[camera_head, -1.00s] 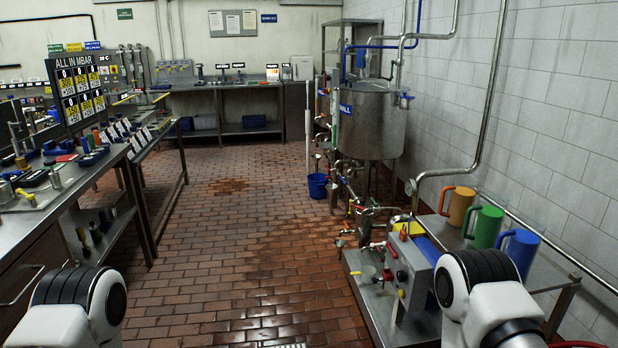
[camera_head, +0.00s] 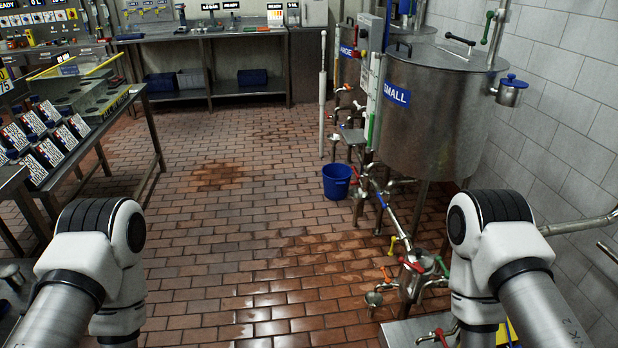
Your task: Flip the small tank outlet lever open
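The small tank (camera_head: 440,120) is a steel cylinder with a blue SMALL label (camera_head: 397,94), standing on legs right of centre. Pipework (camera_head: 385,195) with small coloured levers runs below it. A yellow lever (camera_head: 393,245) and a red lever (camera_head: 411,264) show at the lower end of this pipework. I cannot tell which lever is the outlet lever or whether it is open. My left and right arm links show at the bottom left and bottom right, but both grippers are out of the picture.
A blue bucket (camera_head: 337,181) stands on the floor left of the tank legs. A metal bench with trays (camera_head: 95,100) lines the left side. The tiled floor (camera_head: 230,230) between is clear. A tiled wall (camera_head: 570,110) closes the right side.

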